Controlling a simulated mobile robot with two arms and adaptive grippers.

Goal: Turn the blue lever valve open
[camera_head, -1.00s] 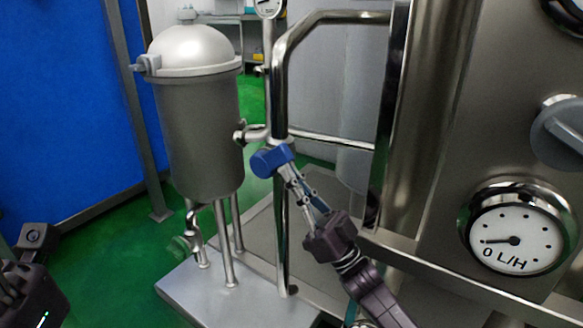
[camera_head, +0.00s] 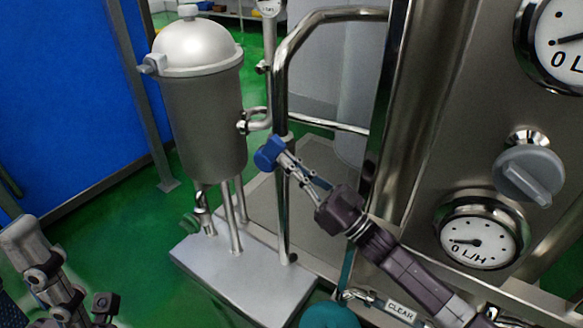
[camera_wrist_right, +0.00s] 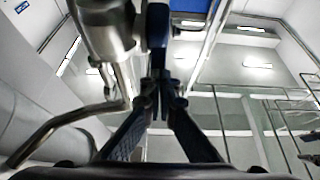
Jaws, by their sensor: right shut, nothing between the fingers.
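The blue lever valve (camera_head: 269,153) sits on the upright steel pipe beside the domed tank, in the middle of the head view. My right gripper (camera_head: 287,162) reaches up to it from the lower right. Its fingers are shut with nothing between them, and the tips are at the lever. Whether they touch it, I cannot tell. In the right wrist view the closed fingertips (camera_wrist_right: 161,88) meet just below a dark blue part of the lever (camera_wrist_right: 157,28). My left arm shows at the lower left, but its fingers cannot be made out.
The domed steel tank (camera_head: 203,110) stands on a grey base plate (camera_head: 245,283) left of the valve. A steel panel with a flow gauge (camera_head: 478,240) and a grey knob (camera_head: 529,172) stands on the right. A teal round part (camera_head: 330,315) is at the bottom. Green floor is clear at left.

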